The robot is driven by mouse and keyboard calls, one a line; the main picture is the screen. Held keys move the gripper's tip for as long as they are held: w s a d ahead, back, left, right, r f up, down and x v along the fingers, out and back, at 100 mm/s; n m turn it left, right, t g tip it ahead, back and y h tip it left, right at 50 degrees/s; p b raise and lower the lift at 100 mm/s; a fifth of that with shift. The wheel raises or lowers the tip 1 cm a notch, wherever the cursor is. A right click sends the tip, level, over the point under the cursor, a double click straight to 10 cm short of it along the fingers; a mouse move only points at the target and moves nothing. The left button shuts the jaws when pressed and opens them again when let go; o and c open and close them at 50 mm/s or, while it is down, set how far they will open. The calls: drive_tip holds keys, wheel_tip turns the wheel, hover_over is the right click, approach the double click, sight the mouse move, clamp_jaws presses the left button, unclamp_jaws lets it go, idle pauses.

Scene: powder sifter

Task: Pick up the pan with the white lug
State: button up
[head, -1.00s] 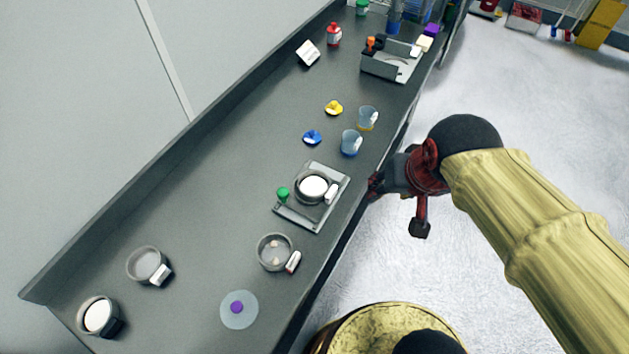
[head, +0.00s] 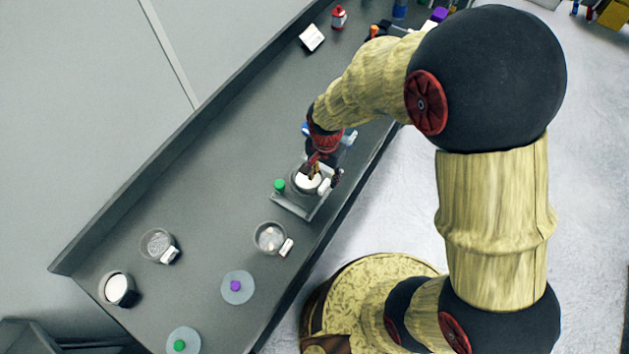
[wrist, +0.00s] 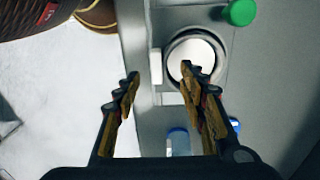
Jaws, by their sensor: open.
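A round grey-rimmed pan (head: 306,183) with white contents sits on a grey stand with a green knob. Its white lug (head: 325,186) points toward the bench's front edge. My gripper (head: 317,165) is at this pan, pointing down, and partly covers it. In the wrist view the pan (wrist: 190,50) is at upper centre, with the lug (wrist: 156,66) on its left. My gripper (wrist: 160,74) is open there. The lug appears between the fingertips; the right fingertip overlaps the pan's opening. I cannot tell how high the fingers are above it.
Other pans stand nearer on the bench: one (head: 268,238) and another (head: 157,245) with pale lugs, and one (head: 117,288) with a dark lug. Discs with purple (head: 236,286) and green (head: 179,345) knobs lie there.

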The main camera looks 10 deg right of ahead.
sight(323, 184)
wheel_tip(323, 184, down, 5)
drive_tip(key=shift+s+a+r+b, duration=0.1)
drive_tip(key=shift+s+b, duration=0.05)
drive_tip(key=shift+b, duration=0.15)
drive_tip(key=shift+c, duration=0.2)
clamp_jaws()
idle(0.4)
